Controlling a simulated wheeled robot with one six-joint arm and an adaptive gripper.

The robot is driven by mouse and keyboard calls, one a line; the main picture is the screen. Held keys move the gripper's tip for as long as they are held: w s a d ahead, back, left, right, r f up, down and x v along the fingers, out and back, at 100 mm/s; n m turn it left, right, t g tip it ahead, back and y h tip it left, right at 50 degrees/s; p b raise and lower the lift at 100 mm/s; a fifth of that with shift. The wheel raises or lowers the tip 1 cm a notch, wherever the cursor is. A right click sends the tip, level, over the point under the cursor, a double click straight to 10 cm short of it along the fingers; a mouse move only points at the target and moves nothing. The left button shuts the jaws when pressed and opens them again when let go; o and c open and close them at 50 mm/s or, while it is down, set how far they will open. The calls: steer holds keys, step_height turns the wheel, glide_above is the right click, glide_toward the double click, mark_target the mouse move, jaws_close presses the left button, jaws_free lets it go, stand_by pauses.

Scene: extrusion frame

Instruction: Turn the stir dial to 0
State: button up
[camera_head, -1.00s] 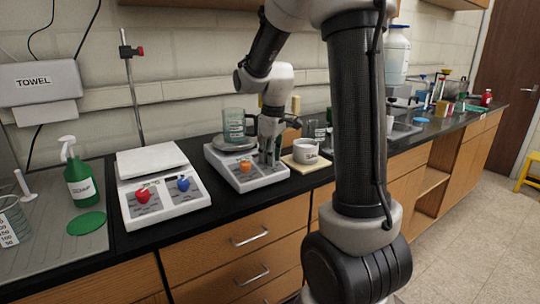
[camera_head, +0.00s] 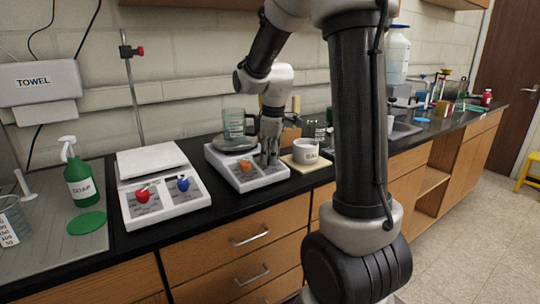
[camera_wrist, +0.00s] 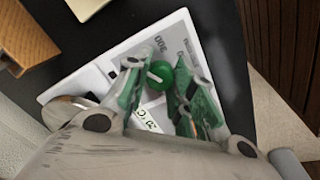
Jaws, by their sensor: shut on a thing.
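The hotplate stirrer (camera_head: 222,166) is a white box on the black counter, with a glass beaker (camera_head: 234,123) on its round top plate. An orange dial (camera_head: 246,166) shows on its sloped front panel. My gripper (camera_head: 268,158) is at the right part of that panel. In the wrist view my gripper (camera_wrist: 163,92) has its fingers on both sides of a green dial (camera_wrist: 182,74), shut on it.
A white mug (camera_head: 305,151) stands on a pale pad just right of the stirrer. Bare black counter lies in front of the stirrer.

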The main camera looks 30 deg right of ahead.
steer(key=o, duration=1)
steer(key=shift+o, duration=0.2)
step_height(320, 180, up, 12)
steer(key=s, duration=0.2)
steer(key=shift+a, duration=0.2)
